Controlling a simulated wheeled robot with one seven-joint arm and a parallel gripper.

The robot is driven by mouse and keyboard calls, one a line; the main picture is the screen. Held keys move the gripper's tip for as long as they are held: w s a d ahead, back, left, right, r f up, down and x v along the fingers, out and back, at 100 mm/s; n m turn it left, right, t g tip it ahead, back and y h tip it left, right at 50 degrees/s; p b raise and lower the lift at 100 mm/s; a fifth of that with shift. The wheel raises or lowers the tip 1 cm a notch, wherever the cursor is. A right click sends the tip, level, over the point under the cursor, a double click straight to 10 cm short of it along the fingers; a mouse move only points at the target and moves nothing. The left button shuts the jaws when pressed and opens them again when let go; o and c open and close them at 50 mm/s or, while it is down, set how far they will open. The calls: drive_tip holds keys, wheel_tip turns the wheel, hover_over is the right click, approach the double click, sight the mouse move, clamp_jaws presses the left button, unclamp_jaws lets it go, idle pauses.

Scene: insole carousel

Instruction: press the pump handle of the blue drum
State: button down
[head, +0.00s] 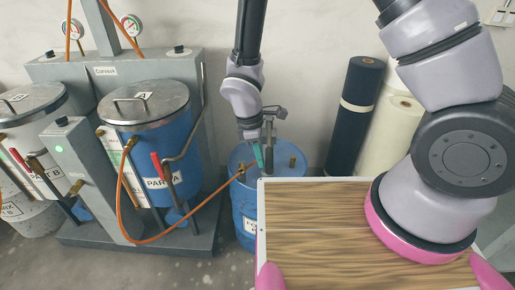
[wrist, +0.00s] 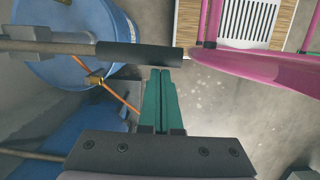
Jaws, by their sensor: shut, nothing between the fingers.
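The blue drum (head: 246,216) stands behind the wooden board, which hides part of it. It also shows at the upper left of the wrist view (wrist: 60,72). A grey pump (head: 269,135) rises from its top. In the wrist view the pump handle, a bar with a black grip (wrist: 140,57), runs in from the left and ends near the middle. My gripper (head: 257,158) is over the drum, beside the pump. Its teal fingers (wrist: 161,72) are shut and empty, with tips right at the black grip's edge. I cannot tell whether they touch it.
A grey machine with blue tank A (head: 160,140) stands left of the drum, and an orange hose (head: 160,240) runs from it toward the drum. Dark and cream rolls (head: 350,115) lean on the wall to the right. A wooden board (head: 320,220) fills the near foreground.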

drive_tip(key=r, duration=0.1)
drive_tip(key=s+r, duration=0.1)
drive_tip(key=r, duration=0.1)
drive_tip(key=a+r, duration=0.1)
drive_tip(key=shift+s+r, duration=0.2)
drive_tip(key=shift+r, duration=0.2)
